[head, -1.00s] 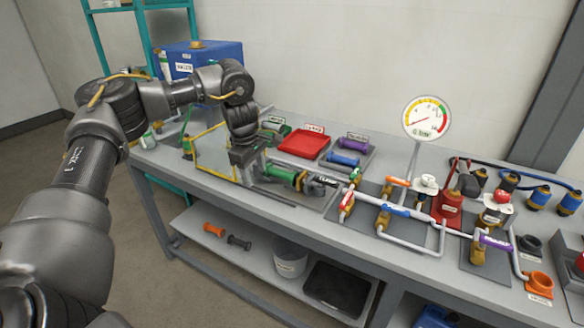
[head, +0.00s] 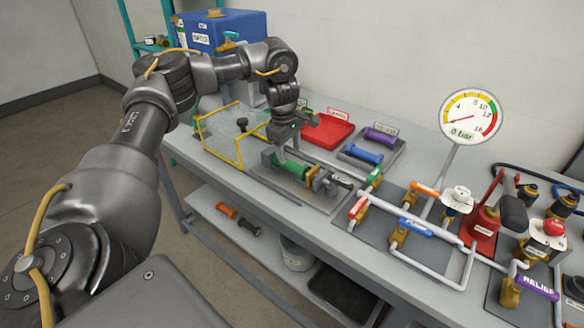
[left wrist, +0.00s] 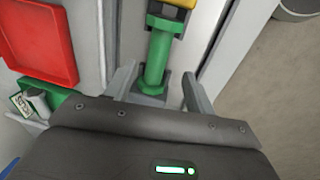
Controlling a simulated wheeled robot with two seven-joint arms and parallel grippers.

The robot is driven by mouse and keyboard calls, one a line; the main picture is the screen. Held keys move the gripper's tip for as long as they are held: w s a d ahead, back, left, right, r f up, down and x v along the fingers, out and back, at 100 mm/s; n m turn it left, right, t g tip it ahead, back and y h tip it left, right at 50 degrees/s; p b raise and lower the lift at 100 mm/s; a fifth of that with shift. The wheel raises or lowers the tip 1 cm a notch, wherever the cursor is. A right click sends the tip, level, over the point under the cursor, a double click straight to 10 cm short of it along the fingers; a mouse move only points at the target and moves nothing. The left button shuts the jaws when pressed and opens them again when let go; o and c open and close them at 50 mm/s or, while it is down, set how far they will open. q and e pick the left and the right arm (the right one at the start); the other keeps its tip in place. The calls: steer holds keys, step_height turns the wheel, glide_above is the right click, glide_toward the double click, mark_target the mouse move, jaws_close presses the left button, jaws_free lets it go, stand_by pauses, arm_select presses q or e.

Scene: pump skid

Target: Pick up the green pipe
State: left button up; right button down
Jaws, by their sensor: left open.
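The green pipe (head: 292,169) lies in a fixture on the bench, with a grey block at one end and a brass fitting at the other. In the left wrist view the green pipe (left wrist: 158,62) runs up the picture to a green collar and a yellow part. My left gripper (head: 281,140) is over the grey-block end of the pipe. In the left wrist view my left gripper (left wrist: 160,88) is open, one finger on each side of the pipe's line, with gaps on both sides. Its height above the pipe is hard to tell. My right gripper is not in view.
A yellow-framed clear box (head: 222,140) stands left of the fixture. A red tray (head: 326,131) and a tray with blue and purple pipes (head: 372,144) lie behind. Piping with valves (head: 405,231) and a gauge (head: 471,115) stand to the right.

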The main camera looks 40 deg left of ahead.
mark_target(290, 162)
arm_select(q)
steer(key=shift+w+f, duration=0.15)
steer(key=shift+f, duration=0.75)
steer(key=f, duration=0.3)
steer(key=w+f, duration=0.1)
steer(key=shift+a+f, duration=0.15)
steer(key=shift+a, duration=0.25)
steer(key=shift+f, duration=0.2)
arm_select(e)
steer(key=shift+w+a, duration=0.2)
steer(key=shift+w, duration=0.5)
arm_select(q)
steer(key=shift+c, duration=0.4)
jaws_close()
steer(key=shift+r, duration=0.15)
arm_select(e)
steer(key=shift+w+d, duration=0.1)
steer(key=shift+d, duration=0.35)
